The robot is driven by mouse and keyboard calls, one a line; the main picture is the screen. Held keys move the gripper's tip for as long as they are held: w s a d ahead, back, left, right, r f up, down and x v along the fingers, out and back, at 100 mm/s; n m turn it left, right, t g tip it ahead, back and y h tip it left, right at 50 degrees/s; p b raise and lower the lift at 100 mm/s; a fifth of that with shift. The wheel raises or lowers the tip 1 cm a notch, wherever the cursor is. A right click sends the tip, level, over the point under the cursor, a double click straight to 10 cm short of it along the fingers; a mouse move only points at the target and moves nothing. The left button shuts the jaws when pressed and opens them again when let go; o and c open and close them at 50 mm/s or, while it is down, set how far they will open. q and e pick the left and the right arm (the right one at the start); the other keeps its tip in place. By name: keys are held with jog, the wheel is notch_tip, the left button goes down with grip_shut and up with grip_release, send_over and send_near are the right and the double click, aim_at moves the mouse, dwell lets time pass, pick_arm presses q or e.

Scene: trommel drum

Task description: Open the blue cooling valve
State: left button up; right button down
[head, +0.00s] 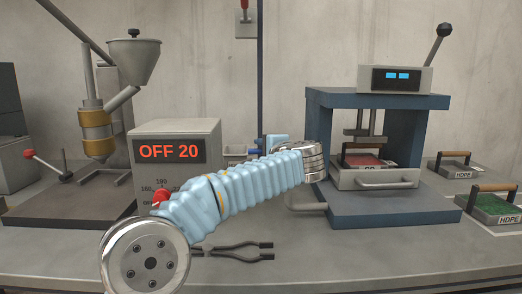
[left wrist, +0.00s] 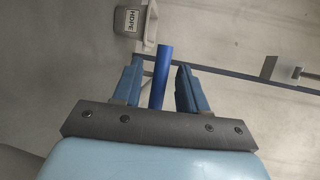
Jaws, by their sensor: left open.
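In the left wrist view, a blue bar (left wrist: 161,75), which looks like the cooling valve's handle, stands between the two blue fingers of my left gripper (left wrist: 158,88). The fingers are apart, with a visible gap on the bar's right side; contact on the left is unclear. In the head view my left gripper (head: 275,143) is at the middle, beside a dark vertical pipe (head: 260,65), mostly hidden behind my wrist. My right gripper is not in view.
A grey control box (head: 212,132) reading "OFF 20" stands behind my left arm. A blue press (head: 420,145) is at right, near my wrist. Pliers (head: 235,251) lie on the bench in front. A grey HDPE bin (left wrist: 128,20) is near the pipe.

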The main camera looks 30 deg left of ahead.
pick_arm(q)
jog(key=shift+w+a, duration=0.2)
jog(key=shift+a, duration=0.1)
jog(key=shift+f, duration=0.1)
grip_shut()
